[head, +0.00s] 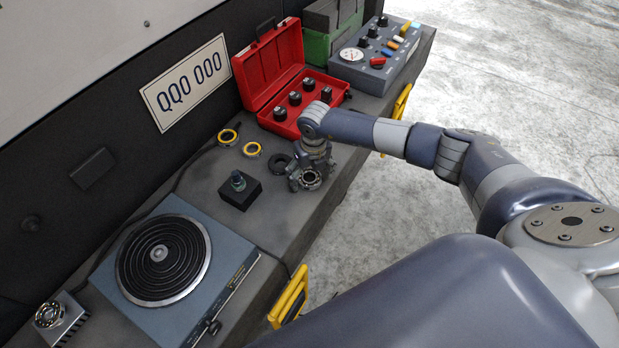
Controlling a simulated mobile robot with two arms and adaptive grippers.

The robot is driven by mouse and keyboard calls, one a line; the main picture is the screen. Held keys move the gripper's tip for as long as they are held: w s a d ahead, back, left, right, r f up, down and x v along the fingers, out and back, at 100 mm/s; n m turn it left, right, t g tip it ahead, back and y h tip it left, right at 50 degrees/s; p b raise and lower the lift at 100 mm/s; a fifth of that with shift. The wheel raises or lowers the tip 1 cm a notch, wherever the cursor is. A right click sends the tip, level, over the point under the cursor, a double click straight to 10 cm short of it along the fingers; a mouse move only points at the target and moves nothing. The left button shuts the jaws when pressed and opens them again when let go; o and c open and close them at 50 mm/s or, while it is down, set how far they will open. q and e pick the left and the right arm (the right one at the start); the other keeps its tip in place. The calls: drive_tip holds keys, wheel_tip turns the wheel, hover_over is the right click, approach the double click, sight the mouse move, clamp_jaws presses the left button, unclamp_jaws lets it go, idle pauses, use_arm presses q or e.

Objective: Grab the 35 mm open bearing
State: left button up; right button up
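My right arm comes in from the right and its gripper (308,168) points down at the far part of the bench. Its fingers are small and merge with a grey metal part below them, so I cannot tell whether they are open or shut. A round, bearing-like ring (310,179) shows at the front of that part, right by the gripper. Another bearing-like ring (48,314) sits on a small silver block at the lower left. I cannot tell either ring's size, or which is the 35 mm open bearing. My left gripper is out of view.
A black block (240,192) holds a greenish fitting. An open red case (266,68) with dark sockets stands behind. A round hotplate (162,258) fills the near bench.

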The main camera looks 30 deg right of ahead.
drive_tip(key=c, duration=0.9)
drive_tip(key=shift+r, duration=0.1)
